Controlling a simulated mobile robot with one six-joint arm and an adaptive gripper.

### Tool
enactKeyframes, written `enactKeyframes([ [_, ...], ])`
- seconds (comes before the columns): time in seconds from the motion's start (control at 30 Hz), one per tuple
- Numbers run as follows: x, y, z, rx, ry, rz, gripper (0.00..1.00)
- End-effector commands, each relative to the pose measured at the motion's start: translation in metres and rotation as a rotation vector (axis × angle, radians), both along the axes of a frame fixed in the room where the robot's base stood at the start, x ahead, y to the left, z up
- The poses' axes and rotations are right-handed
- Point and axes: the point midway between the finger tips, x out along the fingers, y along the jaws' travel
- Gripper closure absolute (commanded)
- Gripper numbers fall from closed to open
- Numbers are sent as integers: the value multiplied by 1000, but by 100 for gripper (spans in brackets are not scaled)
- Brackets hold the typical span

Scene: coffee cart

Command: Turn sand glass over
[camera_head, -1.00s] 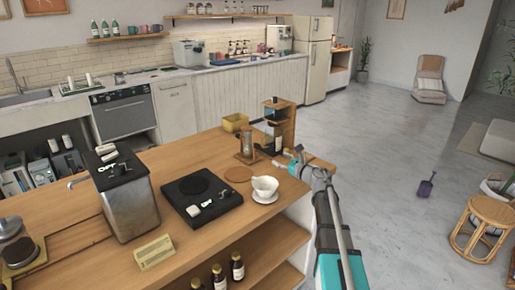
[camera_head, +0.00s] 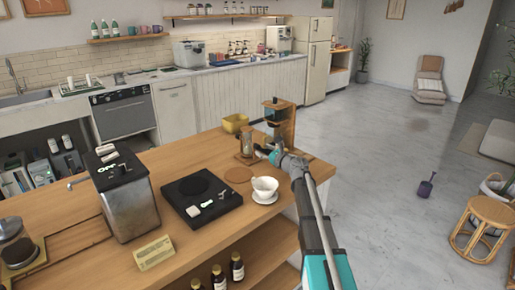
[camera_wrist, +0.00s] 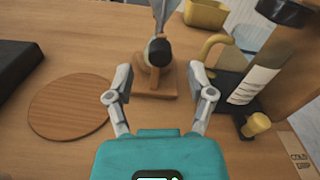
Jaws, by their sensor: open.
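The sand glass (camera_head: 247,144) stands on the wooden counter in a wooden stand, near the counter's far edge. In the wrist view its wooden base (camera_wrist: 152,84) and a dark round knob (camera_wrist: 158,51) show; its upper part is cut off by the top edge. My gripper (camera_head: 262,151) is just right of and nearer than the sand glass in the head view. In the wrist view my gripper (camera_wrist: 160,82) is open, with one finger on each side of the stand's line, and nothing is held. Whether a finger touches the stand, I cannot tell.
A wooden coffee tower (camera_head: 285,118) with a bottle (camera_wrist: 255,82) stands close on the right. A round wooden coaster (camera_wrist: 70,105) lies at left. A yellow container (camera_head: 235,122) is behind.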

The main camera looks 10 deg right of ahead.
Motion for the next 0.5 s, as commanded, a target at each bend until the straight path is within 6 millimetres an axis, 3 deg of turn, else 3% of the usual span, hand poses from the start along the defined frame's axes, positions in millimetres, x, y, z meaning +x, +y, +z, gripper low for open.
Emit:
enactKeyframes([
  [0.2, 25, 14, 0, 0, 0, 0, 31],
  [0.5, 35, 20, 0, 0, 0, -1, 31],
])
